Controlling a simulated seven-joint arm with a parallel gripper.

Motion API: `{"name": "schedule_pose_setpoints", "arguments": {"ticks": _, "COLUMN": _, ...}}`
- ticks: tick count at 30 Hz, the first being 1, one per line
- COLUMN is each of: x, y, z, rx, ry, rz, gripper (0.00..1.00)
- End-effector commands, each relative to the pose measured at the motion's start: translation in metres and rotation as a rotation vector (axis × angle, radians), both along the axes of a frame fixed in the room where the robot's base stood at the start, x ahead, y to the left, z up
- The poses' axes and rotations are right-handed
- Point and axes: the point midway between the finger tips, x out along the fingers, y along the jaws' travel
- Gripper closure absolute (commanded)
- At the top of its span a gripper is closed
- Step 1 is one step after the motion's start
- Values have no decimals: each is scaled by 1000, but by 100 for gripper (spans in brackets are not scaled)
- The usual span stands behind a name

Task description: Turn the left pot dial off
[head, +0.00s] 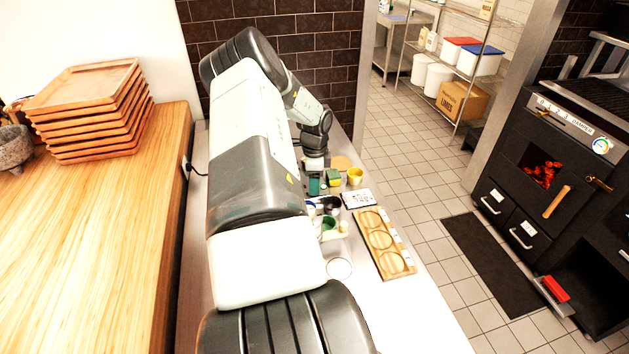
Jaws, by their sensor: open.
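My gripper (315,180) is at the far end of my arm, pointing down over the steel counter (350,325). It is small in the head view, and its fingertips are hard to make out among the small items there. It is open, and I see nothing held in it. A dark round pot-like vessel (331,203) stands on the counter a little nearer than my gripper. I cannot make out any pot dial or its setting. My arm covers much of the counter's left side.
A wooden tray with round recesses (375,238) lies on the counter's right side. A yellow cup (355,175) and a green-and-yellow block (333,179) are right of my gripper. Stacked wooden trays (95,110) stand on the left worktop. A black oven (560,170) is across the floor.

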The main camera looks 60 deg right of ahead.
Motion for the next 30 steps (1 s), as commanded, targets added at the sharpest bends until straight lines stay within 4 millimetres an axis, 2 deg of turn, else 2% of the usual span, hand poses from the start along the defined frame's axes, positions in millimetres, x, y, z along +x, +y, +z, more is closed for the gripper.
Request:
{"name": "schedule_pose_setpoints", "arguments": {"ticks": 7, "x": 0, "y": 0, "z": 0, "rx": -1, "ry": 0, "rz": 0, "gripper": 46}}
{"name": "schedule_pose_setpoints", "arguments": {"ticks": 18, "x": 0, "y": 0, "z": 0, "rx": 0, "ry": 0, "rz": 1, "gripper": 100}}
{"name": "schedule_pose_setpoints", "arguments": {"ticks": 30, "x": 0, "y": 0, "z": 0, "rx": 0, "ry": -1, "rz": 88, "gripper": 100}}
